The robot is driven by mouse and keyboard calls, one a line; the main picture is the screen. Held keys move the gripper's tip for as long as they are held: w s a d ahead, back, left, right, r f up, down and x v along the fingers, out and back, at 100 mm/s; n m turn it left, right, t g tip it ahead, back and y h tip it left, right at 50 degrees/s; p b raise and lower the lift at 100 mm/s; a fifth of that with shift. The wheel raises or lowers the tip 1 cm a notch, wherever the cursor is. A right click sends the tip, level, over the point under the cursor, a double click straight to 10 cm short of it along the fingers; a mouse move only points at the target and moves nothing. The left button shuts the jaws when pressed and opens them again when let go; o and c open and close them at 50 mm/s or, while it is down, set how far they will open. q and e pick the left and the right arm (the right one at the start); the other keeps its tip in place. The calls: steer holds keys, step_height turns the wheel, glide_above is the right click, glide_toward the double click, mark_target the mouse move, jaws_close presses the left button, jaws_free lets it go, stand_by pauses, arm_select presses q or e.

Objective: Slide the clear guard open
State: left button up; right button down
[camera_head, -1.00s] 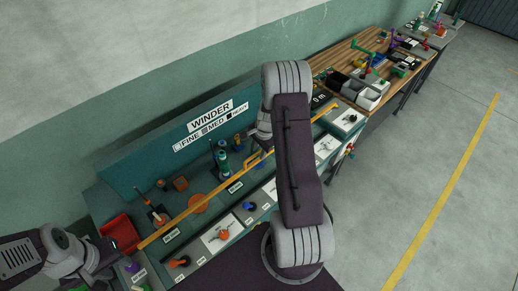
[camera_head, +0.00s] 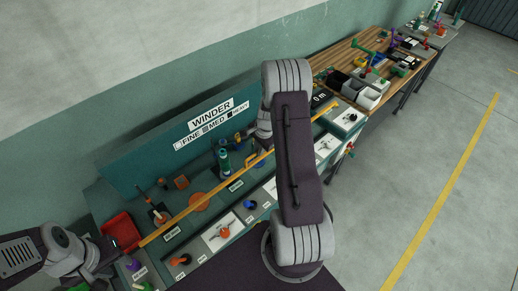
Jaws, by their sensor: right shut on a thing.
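The clear guard shows mainly as its long yellow-orange rail (camera_head: 205,204), running diagonally across the front of the green winder bench. Its clear panel is hard to make out. A yellow handle (camera_head: 251,160) stands on the rail near the middle. My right gripper (camera_head: 262,147) is at this handle and shut on it; its fingertips are partly hidden behind my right arm. My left gripper (camera_head: 110,271) is at the lower left, by the red bin and apart from the handle. Its fingers are too small to tell open from shut.
The winder sign (camera_head: 211,112) stands on the green back panel. A red bin (camera_head: 120,230) is at the left end. A wooden bench (camera_head: 345,55) adjoins right; floor beyond is clear.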

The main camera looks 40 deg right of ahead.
steer(key=shift+f, duration=0.1)
stand_by(0.8)
step_height(320, 180, down, 17)
steer(key=b, duration=1.3)
steer(key=shift+b, duration=0.3)
steer(key=shift+r, duration=0.2)
steer(key=c, duration=1.5)
jaws_free()
steer(key=shift+d, duration=0.1)
steer(key=shift+o, duration=0.2)
glide_toward(259, 173)
steer(key=shift+s+r, duration=0.15)
steer(key=shift+r, duration=0.25)
